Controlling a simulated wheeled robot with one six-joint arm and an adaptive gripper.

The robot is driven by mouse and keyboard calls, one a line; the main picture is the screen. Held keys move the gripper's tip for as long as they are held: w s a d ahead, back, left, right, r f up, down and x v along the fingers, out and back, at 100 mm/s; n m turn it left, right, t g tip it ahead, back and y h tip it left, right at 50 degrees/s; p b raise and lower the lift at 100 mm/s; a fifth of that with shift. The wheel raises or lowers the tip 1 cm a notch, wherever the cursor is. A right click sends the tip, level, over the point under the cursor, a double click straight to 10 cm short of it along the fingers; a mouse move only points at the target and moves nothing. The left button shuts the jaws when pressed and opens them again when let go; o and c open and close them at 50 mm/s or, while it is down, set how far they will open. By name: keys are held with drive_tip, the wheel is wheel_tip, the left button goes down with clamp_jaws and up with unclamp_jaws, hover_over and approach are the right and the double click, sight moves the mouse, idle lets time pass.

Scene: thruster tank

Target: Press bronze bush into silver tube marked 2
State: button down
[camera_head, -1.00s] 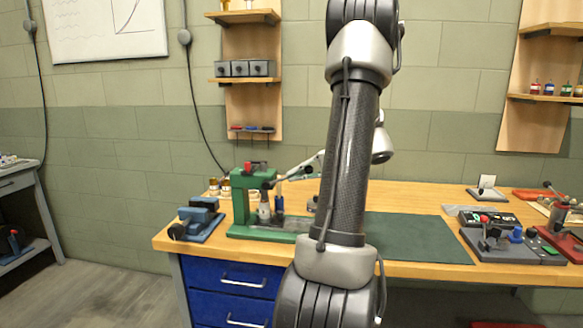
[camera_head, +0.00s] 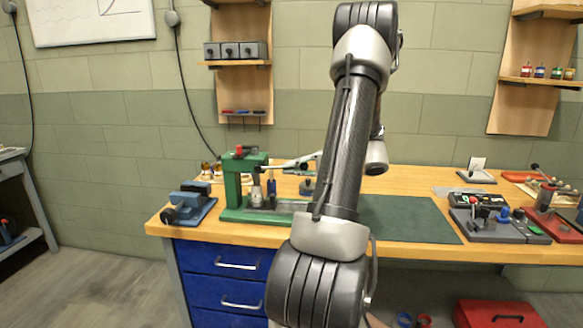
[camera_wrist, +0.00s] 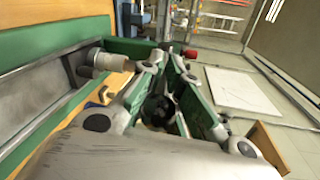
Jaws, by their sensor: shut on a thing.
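A green press (camera_head: 233,190) with a red knob (camera_head: 239,151) stands at the bench's left end. A silver tube (camera_head: 257,194) stands upright on its bed; no number is readable. In the wrist view a pale tube (camera_wrist: 104,61) shows a tan end close to my fingers; I cannot tell whether this end is the bronze bush. My gripper (camera_wrist: 168,56) is shut at the press, its fingertips near the red knob (camera_wrist: 190,53). The thing between them is hidden. In the head view its fingers reach left from behind my forearm. A dark upright piece (camera_head: 271,191) stands beside the tube.
A blue vise (camera_head: 190,203) sits left of the press. A green mat (camera_head: 405,218) lies clear to the right. A grey fixture (camera_head: 490,222) and a red-based tool (camera_head: 555,220) stand at the right end. A red toolbox (camera_head: 500,314) is below the bench.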

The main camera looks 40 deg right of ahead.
drive_tip(key=shift+d+f, duration=0.25)
drive_tip(key=c, duration=1.7)
unclamp_jaws()
drive_tip(key=shift+o, duration=0.7)
drive_tip(key=shift+r, duration=0.1)
drive_tip(key=shift+d, duration=0.1)
drive_tip(key=v, duration=1.1)
drive_tip(key=shift+s+r, duration=0.2)
drive_tip(key=shift+s, duration=0.3)
